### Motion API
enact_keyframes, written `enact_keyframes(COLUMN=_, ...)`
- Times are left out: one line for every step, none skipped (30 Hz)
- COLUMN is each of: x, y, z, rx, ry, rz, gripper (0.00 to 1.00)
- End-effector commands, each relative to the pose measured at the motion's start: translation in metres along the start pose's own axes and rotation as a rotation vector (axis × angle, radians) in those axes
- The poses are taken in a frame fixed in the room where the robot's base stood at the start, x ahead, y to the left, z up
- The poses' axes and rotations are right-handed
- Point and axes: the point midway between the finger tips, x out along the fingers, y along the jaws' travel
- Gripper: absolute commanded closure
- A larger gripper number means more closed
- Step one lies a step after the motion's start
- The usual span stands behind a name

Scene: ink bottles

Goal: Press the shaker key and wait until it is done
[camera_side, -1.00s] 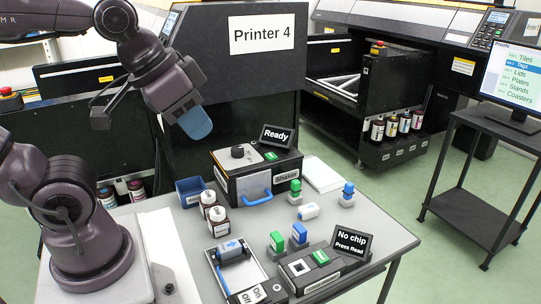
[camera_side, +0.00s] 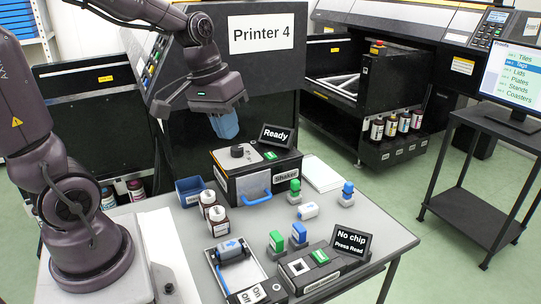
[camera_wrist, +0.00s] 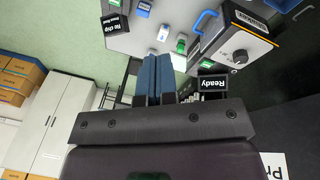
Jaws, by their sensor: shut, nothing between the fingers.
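The shaker (camera_side: 256,178) is a black and white box with a blue handle (camera_side: 257,195) on its front and a round dark knob on top. A small green key (camera_side: 270,156) sits on its top, near a black display (camera_side: 277,137) that reads "Ready". My gripper (camera_side: 227,132) has blue fingers that are shut and empty. It is in the air above and behind the shaker, left of the display, and touches nothing. In the wrist view the shut fingers (camera_wrist: 157,80) point toward the table, and the shaker (camera_wrist: 238,38) shows at upper right, with its display (camera_wrist: 212,84).
On the table stand two brown-white bottles (camera_side: 216,220), a blue bin (camera_side: 189,191), several small stamps and bottles, a roller unit (camera_side: 231,252) and a reader with a "No chip" display (camera_side: 351,242). The black printer panel rises behind my gripper.

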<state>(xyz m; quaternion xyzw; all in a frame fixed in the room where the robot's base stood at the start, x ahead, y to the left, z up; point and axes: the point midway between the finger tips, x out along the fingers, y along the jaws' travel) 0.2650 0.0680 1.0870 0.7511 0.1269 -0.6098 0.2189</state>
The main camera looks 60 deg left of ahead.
Motion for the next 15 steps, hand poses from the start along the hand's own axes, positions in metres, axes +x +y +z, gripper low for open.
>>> enact_keyframes(x=0.009, y=-0.006, z=-0.014, rx=-0.084, ry=-0.024, rz=0.020, gripper=1.00)
enact_keyframes(x=0.014, y=-0.008, z=-0.022, rx=-0.130, ry=-0.034, rz=0.035, gripper=1.00)
enact_keyframes(x=0.020, y=-0.012, z=-0.032, rx=-0.196, ry=-0.045, rz=0.056, gripper=1.00)
enact_keyframes(x=0.025, y=-0.015, z=-0.040, rx=-0.244, ry=-0.054, rz=0.072, gripper=1.00)
enact_keyframes(x=0.030, y=-0.018, z=-0.048, rx=-0.295, ry=-0.062, rz=0.088, gripper=1.00)
enact_keyframes(x=0.037, y=-0.022, z=-0.059, rx=-0.364, ry=-0.070, rz=0.112, gripper=1.00)
enact_keyframes(x=0.042, y=-0.026, z=-0.067, rx=-0.415, ry=-0.077, rz=0.130, gripper=1.00)
enact_keyframes(x=0.048, y=-0.030, z=-0.075, rx=-0.469, ry=-0.083, rz=0.149, gripper=1.00)
enact_keyframes(x=0.056, y=-0.036, z=-0.087, rx=-0.542, ry=-0.089, rz=0.176, gripper=1.00)
enact_keyframes(x=0.061, y=-0.041, z=-0.095, rx=-0.598, ry=-0.094, rz=0.197, gripper=1.00)
enact_keyframes(x=0.068, y=-0.045, z=-0.104, rx=-0.655, ry=-0.098, rz=0.218, gripper=1.00)
enact_keyframes(x=0.075, y=-0.052, z=-0.115, rx=-0.732, ry=-0.102, rz=0.248, gripper=1.00)
enact_keyframes(x=0.081, y=-0.058, z=-0.124, rx=-0.790, ry=-0.103, rz=0.271, gripper=1.00)
enact_keyframes(x=0.087, y=-0.063, z=-0.133, rx=-0.847, ry=-0.104, rz=0.295, gripper=1.00)
enact_keyframes(x=0.094, y=-0.070, z=-0.144, rx=-0.924, ry=-0.104, rz=0.328, gripper=1.00)
